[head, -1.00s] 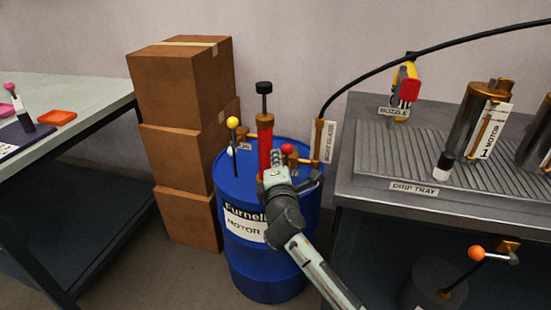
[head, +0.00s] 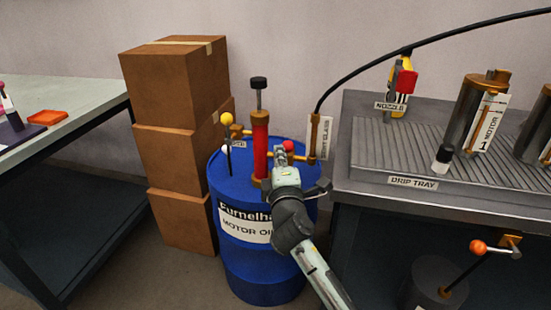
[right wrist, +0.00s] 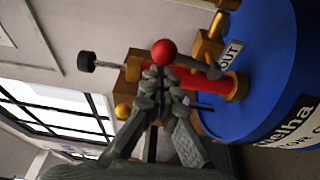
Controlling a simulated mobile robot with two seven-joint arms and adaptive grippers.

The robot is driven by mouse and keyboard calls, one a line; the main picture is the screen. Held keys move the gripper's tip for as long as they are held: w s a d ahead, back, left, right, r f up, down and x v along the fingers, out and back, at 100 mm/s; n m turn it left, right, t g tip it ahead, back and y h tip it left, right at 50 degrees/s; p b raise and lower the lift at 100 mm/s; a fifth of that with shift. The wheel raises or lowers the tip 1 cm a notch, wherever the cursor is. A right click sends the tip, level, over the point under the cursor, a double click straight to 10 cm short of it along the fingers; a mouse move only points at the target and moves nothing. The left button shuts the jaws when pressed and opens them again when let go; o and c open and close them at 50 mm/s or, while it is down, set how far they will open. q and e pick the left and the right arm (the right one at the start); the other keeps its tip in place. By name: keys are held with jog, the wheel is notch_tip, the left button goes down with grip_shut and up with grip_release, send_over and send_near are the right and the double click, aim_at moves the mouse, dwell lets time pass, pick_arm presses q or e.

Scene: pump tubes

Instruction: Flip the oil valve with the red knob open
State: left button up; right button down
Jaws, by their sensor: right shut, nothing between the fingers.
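The red knob (head: 288,146) of the oil valve shows just beyond the fingertips of my right gripper (head: 286,162), above the blue oil drum (head: 268,262). In the right wrist view the red knob (right wrist: 163,52) sits right at the tips of my right gripper (right wrist: 160,75); I cannot tell whether they touch. The fingers are together with nothing between them and hide the valve's lever and part of its body. The red pump tube (head: 260,148) stands upright just left of the gripper. My left gripper is not in view.
A yellow knob (head: 227,118) on a thin lever stands at the drum's left. A sight glass (head: 315,140) and black hose are at the right. Stacked cardboard boxes (head: 175,85) stand left, and the drip tray bench (head: 375,190) stands close on the right.

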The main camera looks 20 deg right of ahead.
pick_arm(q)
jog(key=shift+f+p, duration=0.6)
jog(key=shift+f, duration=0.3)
pick_arm(e)
jog(key=shift+s+d+f, duration=0.15)
jog(key=shift+s+d, duration=0.2)
jog(key=shift+d, duration=0.25)
jog(key=shift+s+d+f, duration=0.15)
jog(key=shift+s+d, duration=0.2)
jog(key=shift+d, duration=0.2)
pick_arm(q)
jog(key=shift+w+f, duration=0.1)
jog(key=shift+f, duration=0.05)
pick_arm(e)
jog(key=shift+a, duration=0.1)
